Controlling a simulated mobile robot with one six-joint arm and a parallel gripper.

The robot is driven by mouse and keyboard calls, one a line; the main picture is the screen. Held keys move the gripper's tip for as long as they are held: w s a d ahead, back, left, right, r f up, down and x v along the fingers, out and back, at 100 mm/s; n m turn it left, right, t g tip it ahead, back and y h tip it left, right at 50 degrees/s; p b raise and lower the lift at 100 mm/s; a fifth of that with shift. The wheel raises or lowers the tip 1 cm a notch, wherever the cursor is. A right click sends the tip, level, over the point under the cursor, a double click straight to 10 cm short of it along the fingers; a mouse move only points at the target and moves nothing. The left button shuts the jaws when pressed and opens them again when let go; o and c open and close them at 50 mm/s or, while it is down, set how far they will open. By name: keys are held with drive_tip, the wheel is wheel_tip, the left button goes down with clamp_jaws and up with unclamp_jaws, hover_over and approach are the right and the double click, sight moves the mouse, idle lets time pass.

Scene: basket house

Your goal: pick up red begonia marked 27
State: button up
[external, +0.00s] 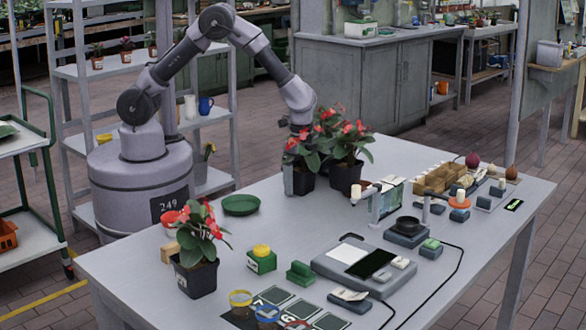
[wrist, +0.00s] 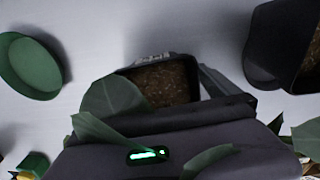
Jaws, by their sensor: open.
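Three red-flowered begonias in dark square pots stand on the table: one at the front left (external: 198,275) with a small white tag, and two close together at the back, a left one (external: 304,181) and a right one (external: 346,176). I cannot read 27 on any pot. My gripper (external: 290,178) is lowered at the back-left begonia, one grey finger showing beside its pot; leaves hide the rest. In the wrist view a soil-filled pot (wrist: 160,66) with a pale label lies between the open jaws, partly under leaves. Another pot (wrist: 270,45) is close on the right.
A green dish (external: 240,205) lies left of the back pots and shows in the wrist view (wrist: 30,65). A scale (external: 363,266), a yellow-topped green block (external: 261,261) and small trays crowd the front and right.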

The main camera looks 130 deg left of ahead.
drive_tip(key=shift+r, duration=0.15)
drive_tip(key=c, duration=1.7)
drive_tip(key=shift+r, duration=0.1)
